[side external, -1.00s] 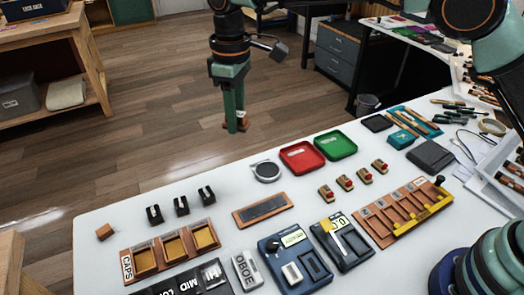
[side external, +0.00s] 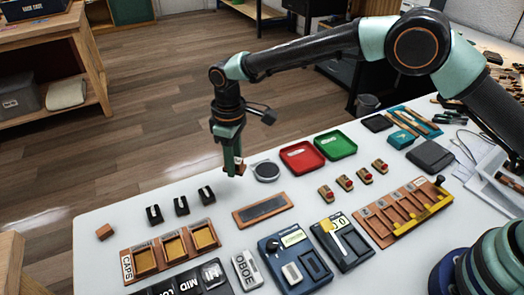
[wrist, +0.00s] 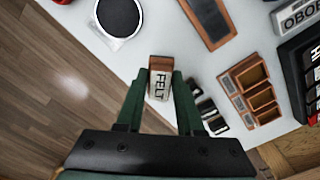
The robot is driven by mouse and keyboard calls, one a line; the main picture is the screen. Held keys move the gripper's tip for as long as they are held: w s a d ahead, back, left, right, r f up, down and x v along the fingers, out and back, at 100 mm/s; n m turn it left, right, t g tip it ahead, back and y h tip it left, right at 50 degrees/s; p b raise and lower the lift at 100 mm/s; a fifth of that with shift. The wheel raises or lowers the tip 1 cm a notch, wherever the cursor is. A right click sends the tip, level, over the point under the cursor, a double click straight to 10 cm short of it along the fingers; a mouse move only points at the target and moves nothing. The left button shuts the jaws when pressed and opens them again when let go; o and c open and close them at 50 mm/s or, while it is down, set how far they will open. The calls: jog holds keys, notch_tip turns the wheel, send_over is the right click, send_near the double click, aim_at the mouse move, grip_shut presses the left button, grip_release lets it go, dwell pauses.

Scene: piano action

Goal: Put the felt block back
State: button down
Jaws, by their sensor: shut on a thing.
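The felt block (wrist: 160,78) is brown with a pale face marked FELT, and sits between my fingertips in the wrist view. My gripper (side external: 234,169) is shut on it, pointing down near the far edge of the white table, left of a round grey-and-white disc (side external: 266,171). Only a small brown part of the block (side external: 241,169) shows in the side view; fingers hide the rest. A wooden tray (side external: 238,222) with a dark strip lies on the table nearer the camera, and it also shows in the wrist view (wrist: 227,36).
Several black clips (side external: 181,206), a small brown block (side external: 104,232) and a CAPS tray (side external: 139,263) lie at left. Red (side external: 301,158) and green (side external: 335,145) trays stand right of the disc. Several small red-topped pieces (side external: 345,182) lie further right. The far left tabletop is clear.

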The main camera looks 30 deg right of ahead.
aim_at(236, 186)
jog(key=shift+f, duration=2.7)
jog(key=shift+f, duration=0.15)
jog(key=c, duration=0.5)
grip_release()
jog(key=shift+c, duration=0.2)
